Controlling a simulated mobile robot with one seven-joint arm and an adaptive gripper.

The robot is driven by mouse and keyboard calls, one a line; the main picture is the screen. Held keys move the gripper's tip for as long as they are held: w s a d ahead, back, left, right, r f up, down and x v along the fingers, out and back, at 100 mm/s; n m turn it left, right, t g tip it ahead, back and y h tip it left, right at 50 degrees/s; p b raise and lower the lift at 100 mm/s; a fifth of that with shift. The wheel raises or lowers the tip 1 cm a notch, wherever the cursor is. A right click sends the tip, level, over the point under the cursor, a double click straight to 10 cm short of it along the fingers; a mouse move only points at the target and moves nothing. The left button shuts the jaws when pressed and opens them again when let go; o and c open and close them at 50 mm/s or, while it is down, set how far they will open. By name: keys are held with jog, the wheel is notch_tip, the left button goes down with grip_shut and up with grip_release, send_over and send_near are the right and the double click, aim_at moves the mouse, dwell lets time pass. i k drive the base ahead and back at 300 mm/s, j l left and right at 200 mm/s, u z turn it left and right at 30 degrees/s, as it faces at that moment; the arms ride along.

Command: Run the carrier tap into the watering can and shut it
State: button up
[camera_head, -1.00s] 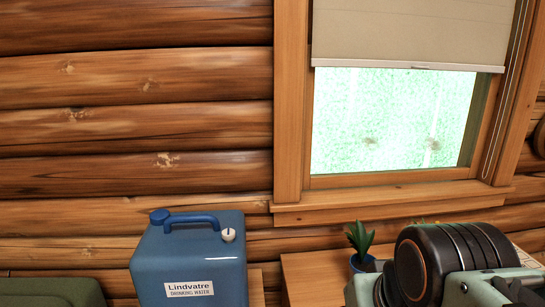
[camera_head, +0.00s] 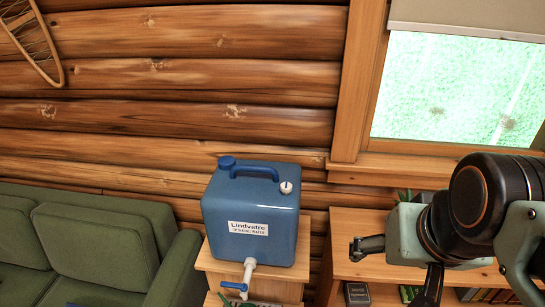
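The blue water carrier (camera_head: 262,208), labelled "Lindvatre drinking water", stands upright on a wooden stand (camera_head: 215,263). Its white tap (camera_head: 249,271) sticks out low on the front, over the stand's front edge. A blue lever (camera_head: 235,286) points left from the tap; whether the tap is open or shut I cannot tell, and no water shows. A small green part (camera_head: 223,299) shows below the tap at the bottom edge; I cannot tell whether it belongs to the watering can. My gripper (camera_head: 394,273) is to the right of the carrier, its dark fingers spread, with nothing visible between them.
A green sofa (camera_head: 95,240) stands left of the stand. A wooden shelf (camera_head: 350,225) with books and a potted plant stands at the right, partly behind my arm. A window (camera_head: 440,90) is in the log wall above it. A snowshoe-like frame (camera_head: 32,42) hangs at upper left.

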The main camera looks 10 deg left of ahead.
aim_at(243, 287)
jog(key=u, duration=1.3)
jog(key=i+j+z, duration=0.1)
jog(key=j+z, duration=0.25)
jog(key=j, duration=0.15)
jog(key=j+z, duration=0.4)
jog(key=k+l+u, duration=0.5)
jog(key=l, duration=0.2)
jog(key=i, duration=0.1)
